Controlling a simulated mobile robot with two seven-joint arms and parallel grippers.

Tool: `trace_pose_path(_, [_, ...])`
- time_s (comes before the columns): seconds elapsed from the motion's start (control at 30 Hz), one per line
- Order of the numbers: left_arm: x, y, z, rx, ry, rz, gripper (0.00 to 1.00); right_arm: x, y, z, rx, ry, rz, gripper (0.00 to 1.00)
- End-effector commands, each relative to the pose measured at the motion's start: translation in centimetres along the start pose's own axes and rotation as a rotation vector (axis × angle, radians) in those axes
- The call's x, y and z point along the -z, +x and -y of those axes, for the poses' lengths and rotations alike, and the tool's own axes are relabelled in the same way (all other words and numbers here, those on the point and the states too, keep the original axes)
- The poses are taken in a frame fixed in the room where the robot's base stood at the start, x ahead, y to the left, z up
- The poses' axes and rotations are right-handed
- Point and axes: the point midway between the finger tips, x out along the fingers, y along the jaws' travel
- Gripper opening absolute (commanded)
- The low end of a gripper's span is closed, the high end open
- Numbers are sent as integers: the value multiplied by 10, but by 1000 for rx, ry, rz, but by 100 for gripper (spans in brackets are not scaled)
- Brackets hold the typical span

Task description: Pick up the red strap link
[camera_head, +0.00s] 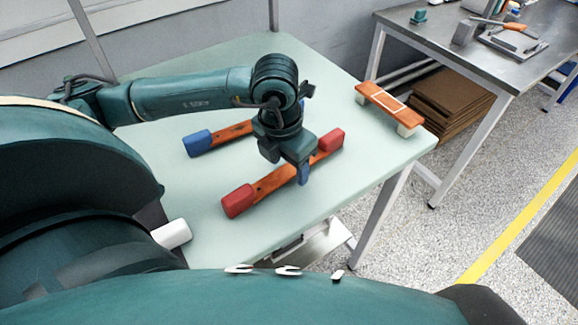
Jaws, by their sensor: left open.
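The red strap link (265,187) lies diagonally on the pale green table. It is an orange bar with a red block at each end. My left gripper (302,173) is open and points down over the bar, between the two red ends and nearer the far one. The gripper hides part of the bar, and only one blue fingertip shows clearly. I cannot tell whether it touches the bar. My right gripper is not in view.
A blue-ended strap link (198,143) lies behind the red one, partly hidden by my left arm. An orange plate on white blocks (385,101) stands near the table's right corner. The pale green table (350,185) is clear at front right. A metal bench (470,62) stands beyond.

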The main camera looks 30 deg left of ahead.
Motion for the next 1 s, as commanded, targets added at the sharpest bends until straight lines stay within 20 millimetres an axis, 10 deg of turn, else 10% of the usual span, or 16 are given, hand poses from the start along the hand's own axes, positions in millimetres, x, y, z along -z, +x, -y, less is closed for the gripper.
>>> trace_pose_path(0.33, [0,9,0,1,0,1,57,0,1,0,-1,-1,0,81])
trace_pose_path(1.0, [0,8,0,1,0,1,2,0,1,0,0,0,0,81])
